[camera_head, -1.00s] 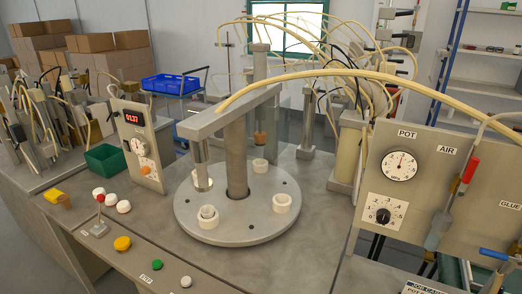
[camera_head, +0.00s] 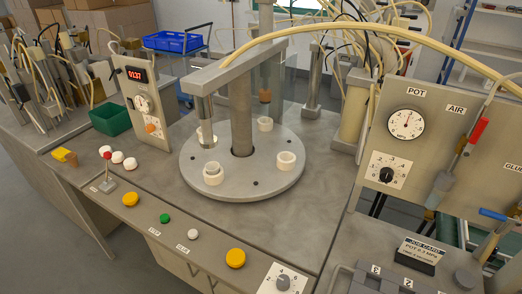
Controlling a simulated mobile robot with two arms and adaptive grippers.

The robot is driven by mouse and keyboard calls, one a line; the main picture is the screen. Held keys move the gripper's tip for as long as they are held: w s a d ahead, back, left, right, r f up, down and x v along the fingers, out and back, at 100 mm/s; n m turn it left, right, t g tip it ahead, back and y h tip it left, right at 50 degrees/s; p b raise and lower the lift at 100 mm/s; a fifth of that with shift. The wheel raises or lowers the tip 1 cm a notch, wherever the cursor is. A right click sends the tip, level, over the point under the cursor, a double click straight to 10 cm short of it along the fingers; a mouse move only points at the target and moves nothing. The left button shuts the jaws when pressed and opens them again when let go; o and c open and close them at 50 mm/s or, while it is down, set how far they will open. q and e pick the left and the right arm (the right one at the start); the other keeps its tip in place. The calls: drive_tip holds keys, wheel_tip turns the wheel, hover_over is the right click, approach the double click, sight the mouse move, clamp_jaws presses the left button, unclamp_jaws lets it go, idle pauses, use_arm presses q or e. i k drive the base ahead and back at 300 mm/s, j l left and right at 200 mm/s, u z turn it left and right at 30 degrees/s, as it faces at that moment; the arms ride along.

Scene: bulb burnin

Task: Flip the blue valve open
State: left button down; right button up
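The blue valve lever (camera_head: 497,215) is at the right edge of the head view, below the panel. It lies nearly level across the picture, on top of a grey metal body (camera_head: 488,244) that leans and is partly cut off by the frame edge. A red-handled lever (camera_head: 478,130) stands nearly upright above it, in front of the panel by the AIR label. Neither of my grippers shows in the view.
The grey panel (camera_head: 430,150) carries a POT gauge (camera_head: 406,123) and a black knob (camera_head: 387,174). A job card stand (camera_head: 420,252) sits on the bench left of the blue valve. A round turntable (camera_head: 255,187) with white cups fills the middle.

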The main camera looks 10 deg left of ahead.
sight(493, 215)
drive_tip(key=z, duration=1.45)
drive_tip(key=l+z, duration=0.35)
drive_tip(key=l, duration=1.45)
